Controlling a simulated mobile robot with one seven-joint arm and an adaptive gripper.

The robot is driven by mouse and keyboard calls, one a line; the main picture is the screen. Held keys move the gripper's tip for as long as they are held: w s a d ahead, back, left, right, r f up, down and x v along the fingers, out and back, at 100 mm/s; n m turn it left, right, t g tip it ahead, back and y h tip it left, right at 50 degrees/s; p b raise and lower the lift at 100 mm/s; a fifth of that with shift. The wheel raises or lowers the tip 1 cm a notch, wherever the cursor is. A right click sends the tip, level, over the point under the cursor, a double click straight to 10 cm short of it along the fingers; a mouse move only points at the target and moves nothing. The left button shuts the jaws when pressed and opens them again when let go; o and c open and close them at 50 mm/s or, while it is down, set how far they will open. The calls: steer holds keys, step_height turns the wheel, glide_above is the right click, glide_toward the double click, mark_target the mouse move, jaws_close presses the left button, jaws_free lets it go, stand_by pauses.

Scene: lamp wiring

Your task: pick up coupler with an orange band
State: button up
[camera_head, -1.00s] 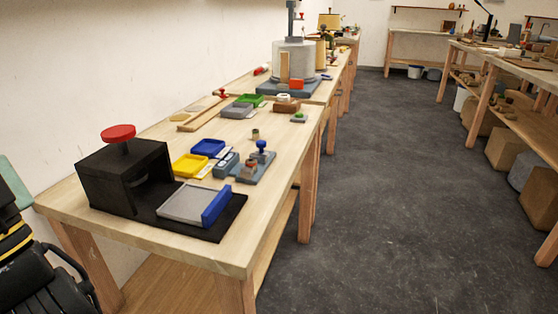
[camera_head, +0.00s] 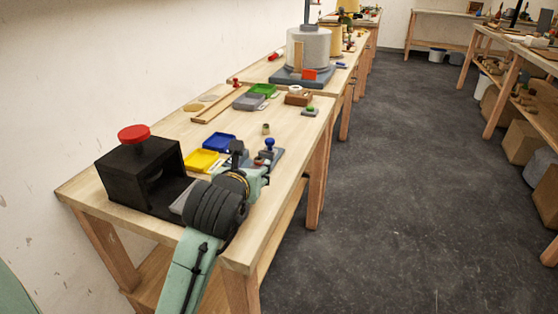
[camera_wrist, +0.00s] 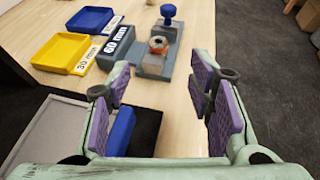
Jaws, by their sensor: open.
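A small round metal piece with an orange-red ring (camera_wrist: 158,44) sits on the grey fixture (camera_wrist: 178,55) in the wrist view; it may be the banded coupler, but it is too small to be sure. A blue knob (camera_wrist: 168,12) stands on the fixture's far end. My gripper (camera_wrist: 165,90) is open, its purple-padded fingers spread wide with nothing between them. The round piece lies beyond the fingertips, apart from them. In the head view my gripper (camera_head: 242,160) is over the near bench and partly hides the fixture.
A yellow tray (camera_wrist: 62,55) and a blue tray (camera_wrist: 90,20) lie left of the fixture, by a block marked 60 mm (camera_wrist: 118,45). A black press with a red knob (camera_head: 134,133) stands at the bench's left. A small tan cylinder (camera_head: 266,128) stands farther back. Bare wood surrounds it.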

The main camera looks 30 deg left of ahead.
mark_target(260, 157)
steer(key=p+x, duration=0.1)
steer(key=x, duration=0.3)
steer(key=shift+w+a+f, duration=0.1)
steer(key=shift+w+a, duration=0.1)
steer(key=shift+w, duration=0.1)
steer(key=p+x, duration=0.1)
steer(key=x, duration=0.1)
steer(key=p+x, duration=0.2)
steer(key=x, duration=0.1)
steer(key=shift+a+r, duration=0.1)
steer(key=shift+r, duration=0.15)
steer(key=shift+w+a+f, duration=0.15)
steer(key=shift+w+f, duration=0.1)
steer(key=shift+w, duration=0.05)
steer(key=shift+c, duration=0.2)
steer(key=c, duration=1.1)
steer(key=shift+r, duration=0.15)
